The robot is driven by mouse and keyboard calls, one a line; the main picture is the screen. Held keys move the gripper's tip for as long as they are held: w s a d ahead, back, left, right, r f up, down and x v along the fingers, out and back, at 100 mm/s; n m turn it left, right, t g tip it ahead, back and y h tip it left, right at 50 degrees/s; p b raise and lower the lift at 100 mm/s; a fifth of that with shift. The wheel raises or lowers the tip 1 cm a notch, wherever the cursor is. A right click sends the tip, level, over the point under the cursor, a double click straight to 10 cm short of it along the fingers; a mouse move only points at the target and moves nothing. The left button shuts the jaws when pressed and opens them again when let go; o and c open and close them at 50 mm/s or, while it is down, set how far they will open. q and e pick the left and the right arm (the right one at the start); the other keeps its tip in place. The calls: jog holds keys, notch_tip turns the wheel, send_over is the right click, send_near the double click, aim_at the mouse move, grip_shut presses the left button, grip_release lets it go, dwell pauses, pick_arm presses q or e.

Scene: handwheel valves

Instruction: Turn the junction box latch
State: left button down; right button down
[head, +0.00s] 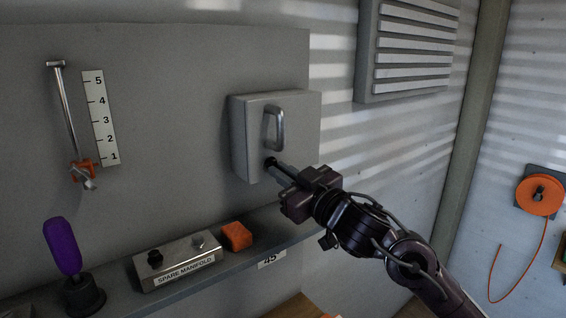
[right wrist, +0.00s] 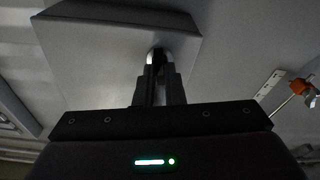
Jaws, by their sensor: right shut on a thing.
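The grey junction box (head: 248,132) is mounted on the grey wall panel, with a metal pull handle (head: 276,128) on its front. The latch (head: 270,162) is a small dark knob low on the front, below the handle. My right gripper (head: 279,169) reaches it from the lower right and is shut on it. In the right wrist view the box (right wrist: 105,55) fills the upper middle, and the gripper's fingers (right wrist: 159,75) are close together around the latch, hiding most of it. My left gripper is in neither view.
A shelf below holds a spare manifold (head: 178,262), an orange block (head: 237,236) and a purple-handled object (head: 62,247). A lever with a numbered scale (head: 101,118) is on the left. A louvred vent (head: 415,50) and an orange reel (head: 539,195) are on the right.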

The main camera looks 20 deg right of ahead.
jog(key=shift+r+m+p, duration=0.15)
jog(key=shift+m+p, duration=0.2)
jog(key=shift+m, duration=0.45)
jog(key=c, duration=1.9)
grip_release()
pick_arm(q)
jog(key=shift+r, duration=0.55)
pick_arm(e)
jog(key=o, duration=0.4)
jog(key=shift+f, duration=0.2)
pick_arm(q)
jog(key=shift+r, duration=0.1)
pick_arm(e)
jog(key=shift+r+v, duration=0.2)
jog(key=shift+v, duration=1.3)
jog(key=shift+r+v, duration=0.25)
jog(key=shift+v, duration=1.25)
jog(key=shift+f, duration=0.1)
